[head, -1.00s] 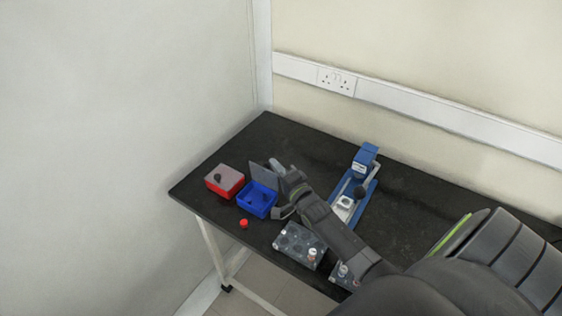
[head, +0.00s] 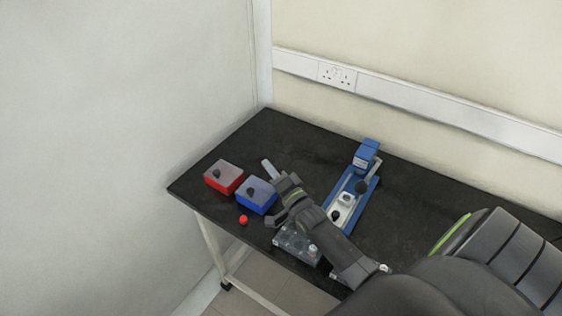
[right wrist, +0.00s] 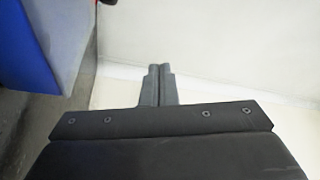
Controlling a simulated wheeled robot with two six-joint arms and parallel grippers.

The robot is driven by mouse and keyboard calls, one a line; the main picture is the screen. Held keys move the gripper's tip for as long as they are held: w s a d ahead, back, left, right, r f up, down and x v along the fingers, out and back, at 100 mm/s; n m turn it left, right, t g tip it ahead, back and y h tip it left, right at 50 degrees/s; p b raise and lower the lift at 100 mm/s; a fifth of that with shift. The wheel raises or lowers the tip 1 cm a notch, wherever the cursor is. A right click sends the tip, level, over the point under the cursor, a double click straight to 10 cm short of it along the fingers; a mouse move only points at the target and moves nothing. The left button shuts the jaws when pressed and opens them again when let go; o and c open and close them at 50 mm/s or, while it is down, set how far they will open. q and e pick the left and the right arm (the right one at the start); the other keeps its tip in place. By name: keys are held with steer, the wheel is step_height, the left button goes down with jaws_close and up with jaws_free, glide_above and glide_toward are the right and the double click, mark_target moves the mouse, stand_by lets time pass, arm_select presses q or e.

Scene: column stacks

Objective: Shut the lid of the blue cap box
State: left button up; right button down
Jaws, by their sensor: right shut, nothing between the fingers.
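The blue cap box (head: 258,205) stands on the black table, right of the red box. Its grey lid (head: 260,187) with a dark knob now lies flat over the top, so the box looks closed. My right gripper (head: 268,166) is shut and empty, just behind and above the box, apart from the lid as far as I can tell. In the right wrist view the shut fingers (right wrist: 157,85) show against the pale wall, and a blue side of a box (right wrist: 40,45) fills the upper left. My left gripper is not in view.
The red box (head: 226,185) with its lid down stands close on the left. A red cap (head: 243,220) lies near the front edge. A blue press-like device (head: 350,197) stands to the right. A grey rack (head: 296,245) is partly under my arm.

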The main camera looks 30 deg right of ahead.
stand_by(0.3)
step_height(320, 180, up, 10)
steer(key=p, duration=0.5)
